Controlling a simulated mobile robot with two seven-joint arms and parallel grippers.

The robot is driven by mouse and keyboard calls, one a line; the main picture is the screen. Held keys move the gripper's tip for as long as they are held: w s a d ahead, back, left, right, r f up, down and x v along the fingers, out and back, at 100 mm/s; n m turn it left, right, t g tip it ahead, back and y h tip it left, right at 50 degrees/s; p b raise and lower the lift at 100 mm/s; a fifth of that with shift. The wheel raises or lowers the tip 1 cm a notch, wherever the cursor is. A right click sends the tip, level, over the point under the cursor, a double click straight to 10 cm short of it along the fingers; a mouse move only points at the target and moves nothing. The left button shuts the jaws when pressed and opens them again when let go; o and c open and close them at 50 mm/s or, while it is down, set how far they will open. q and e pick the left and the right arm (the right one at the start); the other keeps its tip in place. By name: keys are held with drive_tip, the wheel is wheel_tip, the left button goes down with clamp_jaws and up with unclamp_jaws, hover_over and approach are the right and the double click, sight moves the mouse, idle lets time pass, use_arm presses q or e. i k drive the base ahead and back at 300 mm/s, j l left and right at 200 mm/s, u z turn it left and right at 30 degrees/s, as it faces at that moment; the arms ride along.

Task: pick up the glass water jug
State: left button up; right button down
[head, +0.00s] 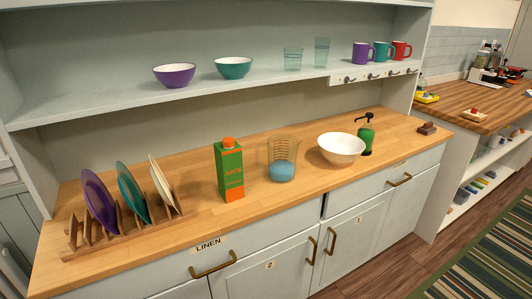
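The glass water jug (282,160) stands upright on the wooden counter (215,218). It is clear, with markings on its side and blue water in its lower part. It sits between a green and orange juice carton (229,170) on its left and a white bowl (341,149) on its right. It looks apart from both. Neither of my grippers is in the head view.
A dish rack (125,229) with several plates stands at the counter's left. A green pump bottle (366,136) stands behind the bowl. The shelf (225,92) above holds bowls, glasses and mugs. The counter in front of the jug is clear.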

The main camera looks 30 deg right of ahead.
sight(279, 159)
drive_tip(key=l+z, duration=0.1)
drive_tip(key=z, duration=1.5)
